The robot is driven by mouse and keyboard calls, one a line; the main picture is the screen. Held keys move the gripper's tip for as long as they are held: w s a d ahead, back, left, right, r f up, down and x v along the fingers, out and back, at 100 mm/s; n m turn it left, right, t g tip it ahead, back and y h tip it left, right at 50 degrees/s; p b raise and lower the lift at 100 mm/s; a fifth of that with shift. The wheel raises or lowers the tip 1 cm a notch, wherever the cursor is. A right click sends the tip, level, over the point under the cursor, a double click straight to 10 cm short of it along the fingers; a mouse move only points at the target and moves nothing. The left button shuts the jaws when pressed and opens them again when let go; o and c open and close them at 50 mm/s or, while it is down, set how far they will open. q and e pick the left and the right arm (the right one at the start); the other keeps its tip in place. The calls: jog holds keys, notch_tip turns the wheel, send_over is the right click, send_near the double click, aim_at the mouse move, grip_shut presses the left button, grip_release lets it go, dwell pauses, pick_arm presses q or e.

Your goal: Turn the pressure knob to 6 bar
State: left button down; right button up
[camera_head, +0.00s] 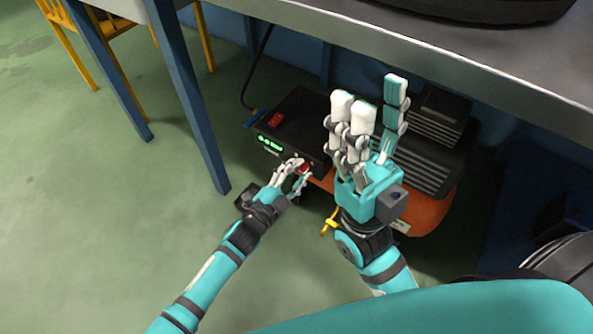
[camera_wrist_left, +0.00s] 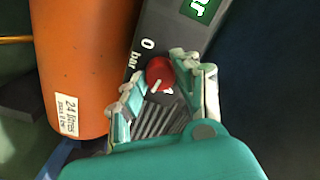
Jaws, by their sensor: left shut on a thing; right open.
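The red pressure knob (camera_wrist_left: 159,72) is on the dark compressor panel (camera_wrist_left: 172,28), with a "0 bar" marking beside it and a pale pointer line on its face. My left gripper (camera_wrist_left: 162,85) is shut on the knob, with fingers on both sides. In the head view my left gripper (camera_head: 299,174) reaches the lower front of the black control box (camera_head: 300,112), and only a bit of red knob (camera_head: 305,168) shows. A green lit display (camera_head: 271,143) is on the box; its reading is too small there and cut off in the wrist view. My right gripper (camera_head: 368,106) is open and empty, fingers pointing up.
An orange tank (camera_wrist_left: 68,55) labelled "24 litres" lies beside the panel. A red switch (camera_head: 277,119) is on the box top. The grey workbench (camera_head: 440,65) overhangs the compressor. A blue table leg (camera_head: 190,95) stands left. Green floor is clear at left.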

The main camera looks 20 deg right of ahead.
pick_arm(q)
jog(key=m, duration=0.3)
jog(key=shift+f+m, duration=0.15)
jog(key=shift+m, duration=0.25)
jog(key=shift+m+b, duration=0.5)
jog(key=shift+m, duration=1.3)
jog(key=c, duration=1)
grip_release()
jog(key=shift+o, duration=0.2)
jog(key=shift+s+a, duration=0.15)
jog(key=shift+a, duration=0.05)
jog(key=v, duration=1.1)
jog(key=shift+s+a, duration=0.2)
jog(key=shift+s, duration=0.05)
